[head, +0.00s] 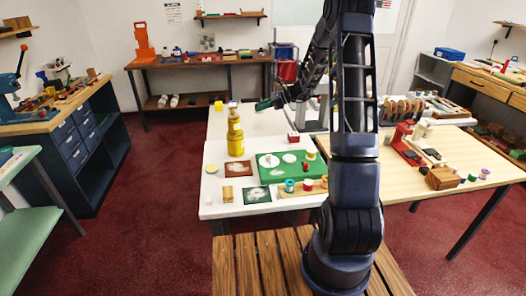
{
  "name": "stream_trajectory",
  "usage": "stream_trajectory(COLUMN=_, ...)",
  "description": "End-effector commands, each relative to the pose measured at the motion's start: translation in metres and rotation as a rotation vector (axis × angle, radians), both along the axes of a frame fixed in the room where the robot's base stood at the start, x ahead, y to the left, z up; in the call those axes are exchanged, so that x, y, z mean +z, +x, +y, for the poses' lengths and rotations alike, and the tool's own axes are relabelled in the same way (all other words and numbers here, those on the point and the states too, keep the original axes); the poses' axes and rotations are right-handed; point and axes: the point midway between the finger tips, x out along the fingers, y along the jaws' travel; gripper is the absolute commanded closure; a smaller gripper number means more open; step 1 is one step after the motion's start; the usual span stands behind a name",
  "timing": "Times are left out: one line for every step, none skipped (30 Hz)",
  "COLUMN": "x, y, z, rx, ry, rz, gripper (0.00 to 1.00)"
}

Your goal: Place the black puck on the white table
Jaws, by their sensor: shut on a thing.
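The white table (222,206) stands in front of me with several small things on it. My arm reaches up and over to the left, and my gripper (268,103) hangs above the pale surface behind the white table's front part. It is shut on a small dark thing (262,105), which looks black to dark green. I cannot tell for sure whether this is the black puck. I make out no other clear black puck on the white table. My arm hides part of the table's right side.
A yellow bottle (235,137) stands near the middle of the white table. A green board (283,174) with white discs, a brown tile (238,168) and a dark green tile (256,195) lie around it. A wooden table (455,190) with several things stands at right.

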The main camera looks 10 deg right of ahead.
Motion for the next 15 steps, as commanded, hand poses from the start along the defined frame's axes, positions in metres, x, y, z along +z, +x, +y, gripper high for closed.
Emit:
stream_trajectory(x=-0.012, y=-0.001, z=0.0, rx=0.001, ry=0.001, rz=0.006, gripper=0.87)
stream_trajectory(x=-0.019, y=0.0, z=0.0, rx=0.001, ry=0.001, rz=0.005, gripper=0.91)
stream_trajectory(x=-0.028, y=0.0, z=0.0, rx=0.001, ry=0.001, rz=0.006, gripper=0.91)
stream_trajectory(x=-0.034, y=-0.001, z=0.0, rx=0.001, ry=0.001, rz=0.006, gripper=0.91)
stream_trajectory(x=-0.041, y=-0.001, z=0.0, rx=0.001, ry=0.001, rz=0.005, gripper=0.91)
stream_trajectory(x=-0.05, y=0.0, z=0.0, rx=0.0, ry=0.001, rz=0.005, gripper=0.91)
stream_trajectory(x=-0.056, y=0.0, z=0.0, rx=0.0, ry=0.001, rz=0.005, gripper=0.91)
stream_trajectory(x=-0.062, y=-0.001, z=0.0, rx=0.0, ry=0.0, rz=0.005, gripper=0.91)
stream_trajectory(x=-0.071, y=-0.001, z=0.0, rx=0.0, ry=0.0, rz=0.005, gripper=0.91)
stream_trajectory(x=-0.078, y=-0.001, z=0.0, rx=0.0, ry=0.0, rz=0.005, gripper=0.91)
stream_trajectory(x=-0.084, y=-0.001, z=0.0, rx=0.0, ry=0.0, rz=0.005, gripper=0.91)
stream_trajectory(x=-0.093, y=-0.001, z=0.0, rx=0.0, ry=0.0, rz=0.005, gripper=0.91)
stream_trajectory(x=-0.1, y=-0.001, z=0.0, rx=0.0, ry=0.0, rz=0.005, gripper=0.91)
stream_trajectory(x=-0.105, y=0.0, z=0.0, rx=-0.001, ry=0.0, rz=0.005, gripper=0.91)
stream_trajectory(x=-0.113, y=0.0, z=0.0, rx=0.0, ry=0.001, rz=0.005, gripper=0.91)
